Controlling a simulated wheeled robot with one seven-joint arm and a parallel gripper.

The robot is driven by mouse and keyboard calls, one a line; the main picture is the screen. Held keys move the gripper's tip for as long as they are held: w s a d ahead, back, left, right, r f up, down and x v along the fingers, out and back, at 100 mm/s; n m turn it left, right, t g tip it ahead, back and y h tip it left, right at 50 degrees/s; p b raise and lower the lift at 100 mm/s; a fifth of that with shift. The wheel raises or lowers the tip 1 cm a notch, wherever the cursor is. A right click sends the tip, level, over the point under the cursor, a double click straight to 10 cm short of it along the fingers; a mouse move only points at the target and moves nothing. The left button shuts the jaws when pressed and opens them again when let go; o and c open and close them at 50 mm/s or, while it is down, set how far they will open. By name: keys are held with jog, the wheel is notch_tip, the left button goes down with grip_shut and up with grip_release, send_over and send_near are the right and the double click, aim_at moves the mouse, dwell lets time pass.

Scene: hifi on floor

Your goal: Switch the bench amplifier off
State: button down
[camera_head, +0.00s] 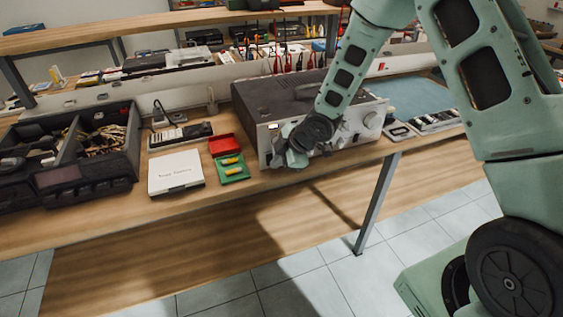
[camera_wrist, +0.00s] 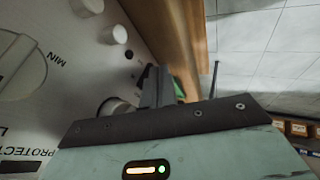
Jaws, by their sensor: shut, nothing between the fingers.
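The bench amplifier (camera_head: 266,100) stands on the workbench, a dark box with a pale front panel; a large knob shows at the panel's right end. My gripper (camera_head: 290,158) is at the lower left part of that front and hides some of it. In the wrist view the panel (camera_wrist: 75,60) fills the left, with a large dial marked MIN, small pale knobs and the word PROTECT. My gripper (camera_wrist: 158,88) is shut and empty, its fingers close to a round metallic control (camera_wrist: 113,106). I cannot tell whether they touch it. The power switch's position cannot be made out.
Left of the amplifier are a red and green tray (camera_head: 233,172), a white box (camera_head: 175,172) and a dark organiser (camera_head: 75,165) on the workbench (camera_head: 120,215). Small devices (camera_head: 432,121) lie to its right. A shelf stands behind. The floor in front is clear.

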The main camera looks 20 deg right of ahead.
jog(key=shift+w, duration=0.1)
jog(key=shift+w+f, duration=0.15)
jog(key=shift+w, duration=0.1)
dwell(0.3)
jog(key=shift+r+p, duration=0.7)
jog(key=shift+r, duration=0.25)
